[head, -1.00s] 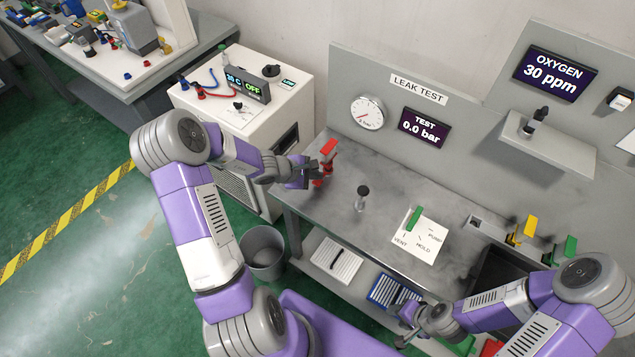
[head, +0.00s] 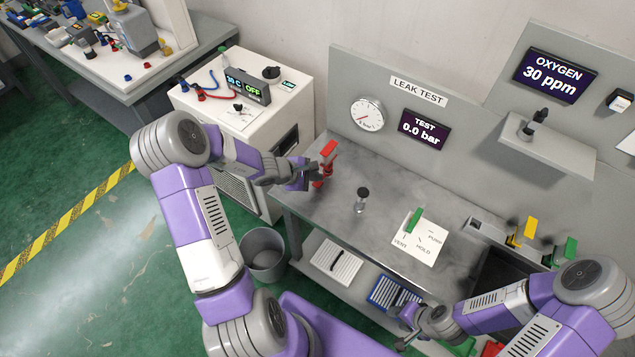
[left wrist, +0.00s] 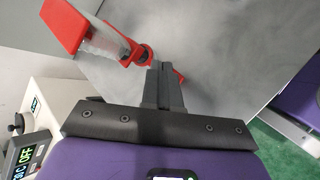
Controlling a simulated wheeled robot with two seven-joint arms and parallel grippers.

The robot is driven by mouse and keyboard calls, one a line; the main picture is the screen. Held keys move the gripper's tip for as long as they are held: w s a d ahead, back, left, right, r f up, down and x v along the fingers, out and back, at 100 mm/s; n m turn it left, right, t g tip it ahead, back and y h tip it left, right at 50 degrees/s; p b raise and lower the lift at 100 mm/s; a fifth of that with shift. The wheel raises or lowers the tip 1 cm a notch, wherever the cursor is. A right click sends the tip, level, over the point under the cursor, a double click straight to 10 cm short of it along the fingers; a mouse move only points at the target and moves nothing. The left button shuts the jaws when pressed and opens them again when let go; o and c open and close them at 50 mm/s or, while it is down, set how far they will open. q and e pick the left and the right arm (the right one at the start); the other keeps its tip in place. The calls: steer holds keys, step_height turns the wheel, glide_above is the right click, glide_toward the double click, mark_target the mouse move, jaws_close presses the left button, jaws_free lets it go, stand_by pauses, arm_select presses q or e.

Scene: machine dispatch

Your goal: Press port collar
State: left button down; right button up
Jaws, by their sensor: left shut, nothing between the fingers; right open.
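A red port fitting (head: 325,165) with a raised red lever stands at the left end of the leak test bench. In the left wrist view the lever (left wrist: 64,24), a pale grey body (left wrist: 103,40) and a red ring, seemingly the collar (left wrist: 143,54), show. My left gripper (head: 314,184) is shut and empty. Its fingertips (left wrist: 158,66) are right beside the red ring and overlap part of the fitting in the wrist view; I cannot tell whether they touch it. My right gripper (head: 402,343) is open, low in front of the bench, away from the fitting.
A black-topped post (head: 361,199) and a white VENT/HOLD plate with a green lever (head: 414,217) stand on the bench (head: 330,215). The test display (head: 424,129) reads 0.0 bar. A white machine (head: 245,125) is close left of my left gripper.

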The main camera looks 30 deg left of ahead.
mark_target(315, 185)
arm_select(q)
steer(key=shift+f, duration=0.1)
stand_by(0.7)
steer(key=shift+f+b, duration=0.35)
steer(key=shift+b, duration=0.35)
steer(key=shift+f+b, duration=0.85)
steer(key=shift+b, duration=0.15)
stand_by(0.8)
steer(key=shift+r, duration=0.1)
steer(key=shift+r+p, duration=0.95)
steer(key=shift+r, duration=0.25)
steer(key=shift+r, duration=0.1)
step_height(315, 185, up, 5)
steer(key=p, duration=0.4)
